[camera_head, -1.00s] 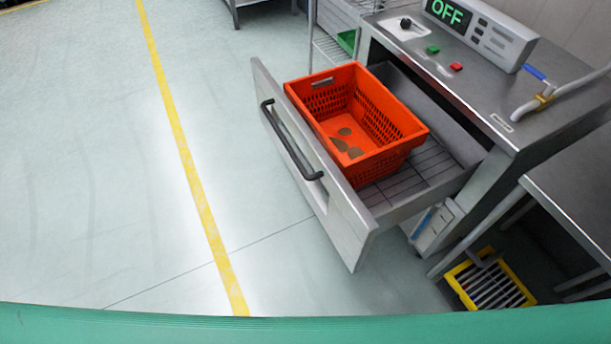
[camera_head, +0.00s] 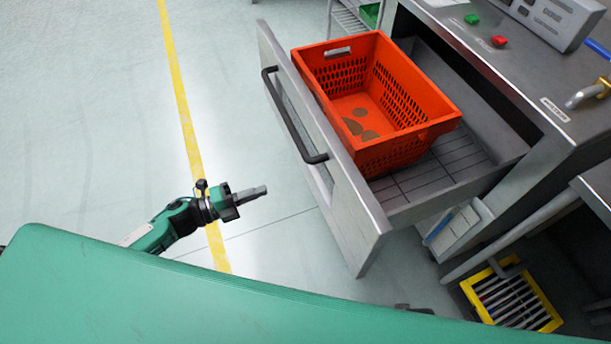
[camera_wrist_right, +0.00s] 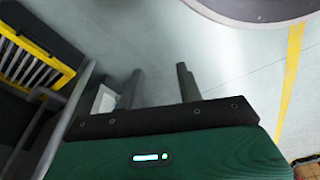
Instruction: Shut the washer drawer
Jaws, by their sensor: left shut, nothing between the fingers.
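The washer drawer (camera_head: 345,205) is pulled out of the steel washer (camera_head: 560,135), its pale front panel facing left. A dark bar handle (camera_head: 290,120) runs along that front.
A yellow-framed floor grate (camera_head: 512,298) lies below the washer at the right. A steel table edge (camera_head: 597,190) is at the far right. A faucet (camera_head: 588,93) stands on the washer top. The floor left of the drawer is clear, with a yellow line (camera_head: 185,110).

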